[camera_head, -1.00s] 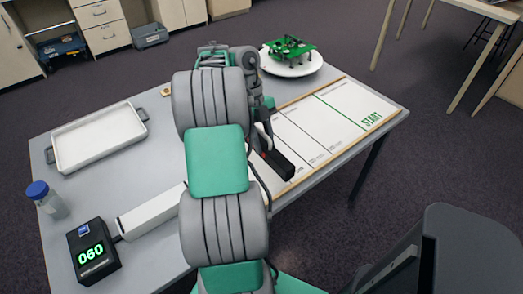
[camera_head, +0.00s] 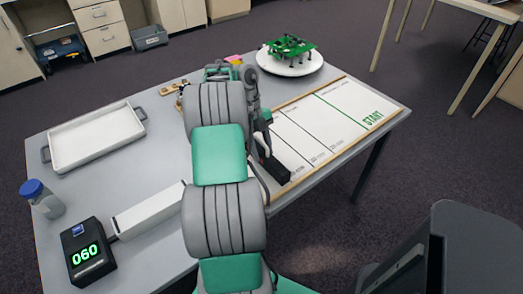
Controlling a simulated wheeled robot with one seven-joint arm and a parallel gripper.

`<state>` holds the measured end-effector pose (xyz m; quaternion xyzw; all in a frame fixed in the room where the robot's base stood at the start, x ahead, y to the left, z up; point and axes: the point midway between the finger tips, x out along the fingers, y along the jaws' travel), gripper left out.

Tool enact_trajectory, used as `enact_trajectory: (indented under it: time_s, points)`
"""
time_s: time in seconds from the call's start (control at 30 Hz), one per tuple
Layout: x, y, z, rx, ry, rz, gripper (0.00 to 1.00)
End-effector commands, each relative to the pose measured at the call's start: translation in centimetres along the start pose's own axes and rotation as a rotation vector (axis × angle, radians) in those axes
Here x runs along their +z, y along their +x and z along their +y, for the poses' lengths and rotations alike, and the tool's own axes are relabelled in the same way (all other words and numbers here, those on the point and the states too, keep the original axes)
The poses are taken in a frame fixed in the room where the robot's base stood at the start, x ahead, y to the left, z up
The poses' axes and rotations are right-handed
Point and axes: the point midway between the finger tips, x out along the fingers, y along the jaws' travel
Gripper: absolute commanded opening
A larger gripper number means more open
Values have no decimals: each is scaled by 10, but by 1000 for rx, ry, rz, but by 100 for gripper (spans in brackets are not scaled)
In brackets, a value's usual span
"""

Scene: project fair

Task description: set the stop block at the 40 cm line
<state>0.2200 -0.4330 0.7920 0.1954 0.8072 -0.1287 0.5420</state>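A white track board (camera_head: 340,112) with a wooden edge, cross lines and a green START end lies along the table's right side. Its small line labels are too small to read. A dark block (camera_head: 276,170), probably the stop block, lies across the near part of the board. My gripper (camera_head: 263,143) points down at the block's far end, close to it or touching. My arm hides part of the gripper, and whether its fingers are closed on the block cannot be told. The rest of the board near me is hidden behind my arm.
A green legged model (camera_head: 289,46) stands on a white round plate (camera_head: 291,66) at the far end. A white tray (camera_head: 96,138), a blue-capped bottle (camera_head: 42,199), a black display reading 060 (camera_head: 88,254) and a white bar (camera_head: 148,210) are at left. A wooden piece (camera_head: 173,88) lies behind my arm.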

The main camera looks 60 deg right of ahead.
Motion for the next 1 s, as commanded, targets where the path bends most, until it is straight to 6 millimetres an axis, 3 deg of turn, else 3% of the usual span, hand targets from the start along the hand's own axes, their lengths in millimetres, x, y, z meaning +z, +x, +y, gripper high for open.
enact_trajectory:
  time_s: [0.17,0.47,0.57,0.8,1.0]
  points:
    - [0,0,0,0,0,0,54]
    - [-2,-6,0,0,0,0,54]
    - [-3,-24,-1,-2,0,-1,54]
    - [-6,-89,0,0,0,1,54]
    - [-4,-119,0,0,-1,1,54]
